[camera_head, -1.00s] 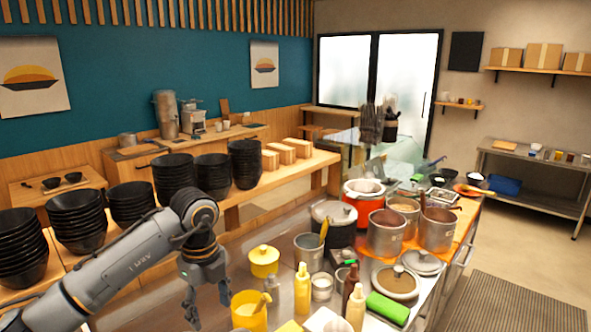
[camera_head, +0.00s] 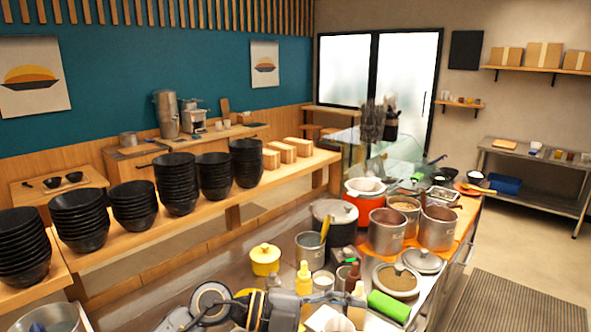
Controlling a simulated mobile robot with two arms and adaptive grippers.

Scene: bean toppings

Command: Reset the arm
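My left arm (camera_head: 283,310) is folded low at the bottom middle of the head view, in front of the near counter edge. Its grey and black links lie below the yellow lidded pot (camera_head: 265,260) and beside the yellow bottle (camera_head: 303,279). The gripper's fingers cannot be made out clearly among the links and the condiments, so I cannot tell whether it is open or shut. My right arm and gripper are not in view.
Stacks of black bowls (camera_head: 177,185) line the wooden shelf (camera_head: 108,255) at the left. A metal pot (camera_head: 45,320) shows at the bottom left corner.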

